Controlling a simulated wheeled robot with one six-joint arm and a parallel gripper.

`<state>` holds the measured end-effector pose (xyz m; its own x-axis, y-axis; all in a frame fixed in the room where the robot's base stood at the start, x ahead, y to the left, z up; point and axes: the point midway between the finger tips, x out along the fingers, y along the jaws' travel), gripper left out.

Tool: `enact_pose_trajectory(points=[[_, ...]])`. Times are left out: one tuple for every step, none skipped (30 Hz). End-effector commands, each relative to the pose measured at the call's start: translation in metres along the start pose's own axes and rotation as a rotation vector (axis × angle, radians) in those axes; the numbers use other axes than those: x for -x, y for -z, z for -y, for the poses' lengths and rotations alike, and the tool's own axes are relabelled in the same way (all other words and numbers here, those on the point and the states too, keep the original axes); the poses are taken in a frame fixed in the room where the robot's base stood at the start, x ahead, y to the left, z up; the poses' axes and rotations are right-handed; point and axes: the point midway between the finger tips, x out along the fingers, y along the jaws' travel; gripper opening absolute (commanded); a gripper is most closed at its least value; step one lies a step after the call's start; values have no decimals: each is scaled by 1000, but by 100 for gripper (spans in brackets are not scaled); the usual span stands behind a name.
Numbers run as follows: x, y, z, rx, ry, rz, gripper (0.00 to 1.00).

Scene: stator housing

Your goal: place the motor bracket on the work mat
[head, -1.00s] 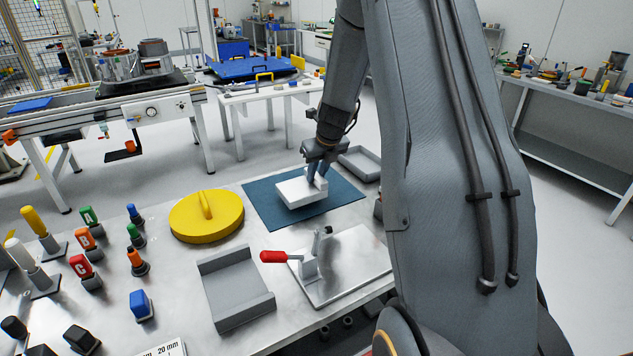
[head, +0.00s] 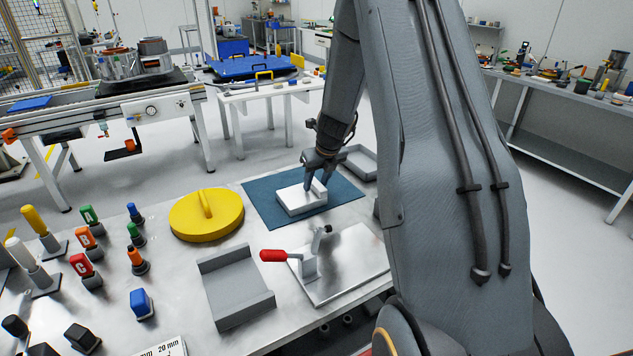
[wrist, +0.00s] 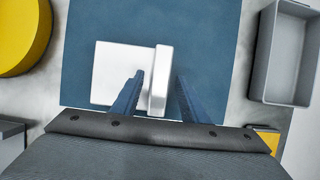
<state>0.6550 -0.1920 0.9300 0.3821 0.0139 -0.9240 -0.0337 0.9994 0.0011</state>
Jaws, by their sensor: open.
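The motor bracket (head: 297,202) is a pale metal plate with an upright flange. It lies flat on the blue work mat (head: 262,203) in the head view, and also shows in the wrist view (wrist: 112,72) on the mat (wrist: 210,45). My gripper (head: 317,187) is just at the bracket's flange. In the wrist view my gripper (wrist: 160,85) is open, with one finger on each side of the upright flange. A gap shows between the right finger and the flange.
A yellow round lid (head: 207,214) is left of the mat. A grey tray (head: 357,161) stands beyond it to the right. In front are a grey angled holder (head: 237,287) and a red-handled clamp (head: 275,256) on a plate. Several coloured knobs stand at left.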

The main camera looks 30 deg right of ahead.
Motion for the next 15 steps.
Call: enact_pose_trajectory(points=[[1, 0, 0, 0, 0, 0, 40], [2, -1, 0, 0, 0, 1, 40], [4, -1, 0, 0, 0, 1, 40], [5, -2, 0, 0, 1, 2, 40], [8, -2, 0, 0, 1, 2, 40], [12, -2, 0, 0, 1, 2, 40], [15, -2, 0, 0, 0, 2, 40], [19, -2, 0, 0, 0, 2, 40], [25, -2, 0, 1, 1, 3, 40], [30, -2, 0, 1, 2, 3, 40], [36, -2, 0, 1, 2, 4, 40], [43, -2, 0, 1, 1, 4, 40], [48, -2, 0, 1, 1, 4, 40], [54, -2, 0, 1, 2, 3, 40], [61, -2, 0, 1, 1, 4, 40]])
